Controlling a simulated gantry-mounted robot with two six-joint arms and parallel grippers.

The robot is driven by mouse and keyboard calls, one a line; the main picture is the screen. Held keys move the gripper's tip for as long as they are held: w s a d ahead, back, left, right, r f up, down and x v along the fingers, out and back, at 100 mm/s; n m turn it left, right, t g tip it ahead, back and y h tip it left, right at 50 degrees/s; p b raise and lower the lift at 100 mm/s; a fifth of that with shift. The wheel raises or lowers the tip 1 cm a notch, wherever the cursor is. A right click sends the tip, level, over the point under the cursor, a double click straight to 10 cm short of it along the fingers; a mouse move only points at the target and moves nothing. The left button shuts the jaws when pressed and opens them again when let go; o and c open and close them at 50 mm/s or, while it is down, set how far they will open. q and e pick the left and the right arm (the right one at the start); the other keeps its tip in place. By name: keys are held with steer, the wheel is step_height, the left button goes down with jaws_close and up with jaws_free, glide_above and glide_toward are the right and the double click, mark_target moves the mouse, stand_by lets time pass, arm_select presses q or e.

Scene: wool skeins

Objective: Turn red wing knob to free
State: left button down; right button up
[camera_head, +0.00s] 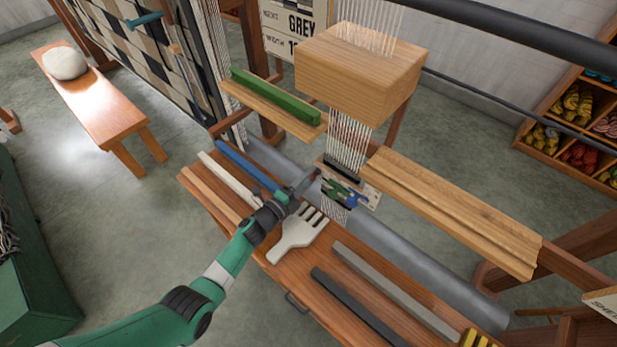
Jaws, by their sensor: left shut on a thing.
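I cannot see a red wing knob in the head view. My left gripper (306,184) reaches in over the loom's front bench, just left of the white warp threads (347,150). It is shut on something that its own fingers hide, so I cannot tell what. Just right of it, a small pale plate (372,196) with green, dark and blue pieces sits across the threads. My right gripper is out of view.
A white fork-shaped beater (297,236) lies on the bench just below my left gripper. A blue bar (240,162) and dark bars (352,307) lie along the bench. A wooden block (355,75) hangs above. A grey roller (420,258) runs behind the bench.

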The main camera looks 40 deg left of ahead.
arm_select(q)
steer(key=shift+c, duration=1.8)
jaws_free()
steer(key=s+p, duration=0.1)
steer(key=s, duration=0.2)
steer(key=s+p, duration=0.2)
steer(key=s, duration=0.2)
steer(key=s+p, duration=0.2)
steer(key=s, duration=0.1)
steer(key=shift+s+d+r, duration=0.1)
steer(key=shift+s+d, duration=0.2)
steer(key=shift+s, duration=0.5)
